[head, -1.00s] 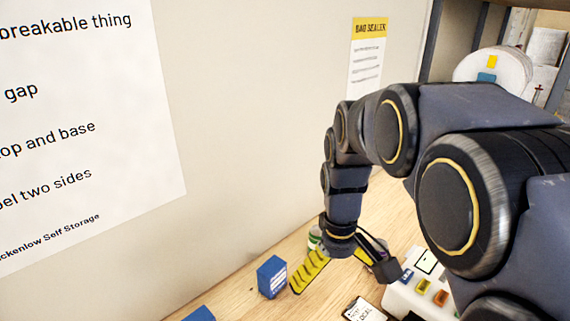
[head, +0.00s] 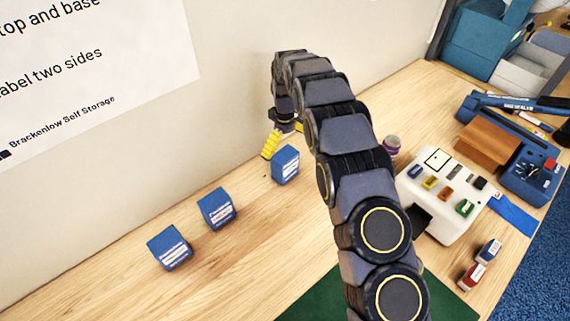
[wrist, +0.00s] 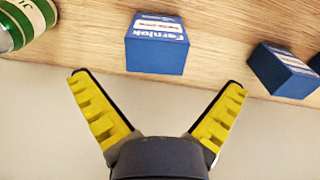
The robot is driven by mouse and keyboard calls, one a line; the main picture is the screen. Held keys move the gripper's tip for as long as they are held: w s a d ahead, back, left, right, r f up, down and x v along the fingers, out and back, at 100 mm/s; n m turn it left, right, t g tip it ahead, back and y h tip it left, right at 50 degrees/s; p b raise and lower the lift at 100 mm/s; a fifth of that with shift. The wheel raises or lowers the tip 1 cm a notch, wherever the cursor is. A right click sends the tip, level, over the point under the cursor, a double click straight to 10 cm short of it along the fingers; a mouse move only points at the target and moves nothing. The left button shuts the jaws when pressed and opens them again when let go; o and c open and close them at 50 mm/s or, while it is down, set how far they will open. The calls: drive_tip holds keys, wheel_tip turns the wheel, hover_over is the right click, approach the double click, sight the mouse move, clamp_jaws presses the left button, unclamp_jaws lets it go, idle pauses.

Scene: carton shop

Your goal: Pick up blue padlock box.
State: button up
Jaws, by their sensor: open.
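Three blue boxes with white labels stand on the wooden bench along the wall in the head view: the nearest to my gripper (head: 285,164), a middle one (head: 216,208) and a left one (head: 169,248). My gripper (head: 282,143) is open and empty beside the nearest box, on its wall side. In the wrist view, a blue box reading "Fernlok" (wrist: 157,45) lies ahead, between the lines of the spread yellow fingers (wrist: 159,84) and just beyond their tips, apart from them. A second blue box (wrist: 285,70) is at the right. I see no padlock picture clearly.
A green can (wrist: 25,22) is beyond the left finger in the wrist view. A white device with coloured buttons (head: 445,195), a purple-banded item (head: 392,145), a blue sealer (head: 530,165) and small blue (head: 488,251) and red (head: 471,277) boxes stand right. The front-left bench is clear.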

sight(285, 154)
drive_tip(key=f, duration=0.6)
drive_tip(key=shift+w+f, duration=0.25)
drive_tip(key=c, duration=1)
